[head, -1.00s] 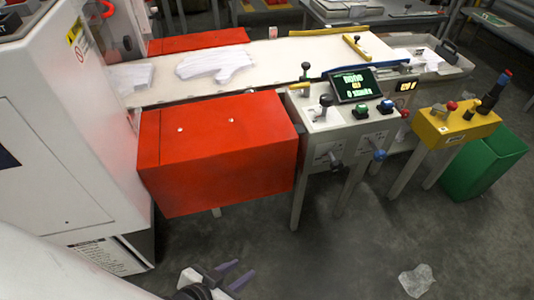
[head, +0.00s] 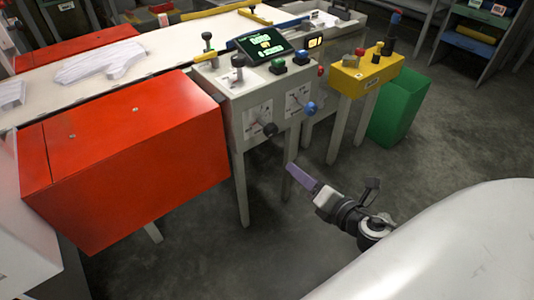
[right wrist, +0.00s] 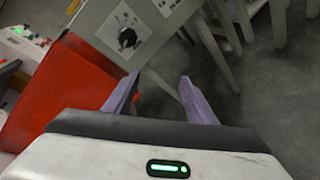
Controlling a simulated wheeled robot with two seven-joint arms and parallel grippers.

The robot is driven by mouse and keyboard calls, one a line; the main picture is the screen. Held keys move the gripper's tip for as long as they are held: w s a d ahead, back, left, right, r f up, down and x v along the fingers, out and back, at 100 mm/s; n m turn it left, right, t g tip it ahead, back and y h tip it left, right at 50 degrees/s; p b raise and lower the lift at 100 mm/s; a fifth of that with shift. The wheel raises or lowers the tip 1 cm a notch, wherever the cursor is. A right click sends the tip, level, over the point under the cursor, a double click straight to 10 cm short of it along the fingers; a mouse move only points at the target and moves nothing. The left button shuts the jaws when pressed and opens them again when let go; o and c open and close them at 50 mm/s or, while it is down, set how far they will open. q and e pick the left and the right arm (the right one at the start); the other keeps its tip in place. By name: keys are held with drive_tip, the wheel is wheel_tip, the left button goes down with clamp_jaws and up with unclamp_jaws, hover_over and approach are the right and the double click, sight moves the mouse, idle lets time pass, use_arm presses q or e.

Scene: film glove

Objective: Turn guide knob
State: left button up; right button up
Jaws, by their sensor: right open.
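The grey control stand (head: 240,125) has two knobs on its front face: a black knob (head: 270,129) on a white plate and a blue knob (head: 310,108) to its right. I cannot tell from any label which is the guide knob. My right gripper (head: 302,178) is open and empty, below and right of the black knob and apart from it. In the right wrist view the black knob (right wrist: 127,38) shows ahead of the two spread purple fingers (right wrist: 155,88). My left gripper is out of view.
A red box (head: 125,160) juts out left of the stand. A screen (head: 265,44), buttons and a black-topped lever (head: 238,62) stand on top. A yellow box (head: 366,72) on legs and a green bin (head: 398,108) are to the right. The floor in front is clear.

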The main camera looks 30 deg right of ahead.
sight(273, 133)
drive_tip(key=w+r+n+t+y+b, duration=0.1)
drive_tip(key=w+n, duration=0.3)
drive_tip(key=w, duration=0.1)
drive_tip(key=w+r+n+t+y+b, duration=0.1)
drive_tip(key=w+r+n, duration=0.1)
drive_tip(key=w+n, duration=0.3)
drive_tip(key=w+r+n+t+b, duration=0.1)
drive_tip(key=w+n+b, duration=0.1)
drive_tip(key=w+n, duration=0.2)
drive_tip(key=shift+w+a+r+n+y, duration=0.1)
drive_tip(key=shift+w+r+n+y, duration=0.3)
drive_tip(key=shift+w, duration=0.3)
drive_tip(key=shift+c, duration=0.2)
drive_tip(key=c, duration=1)
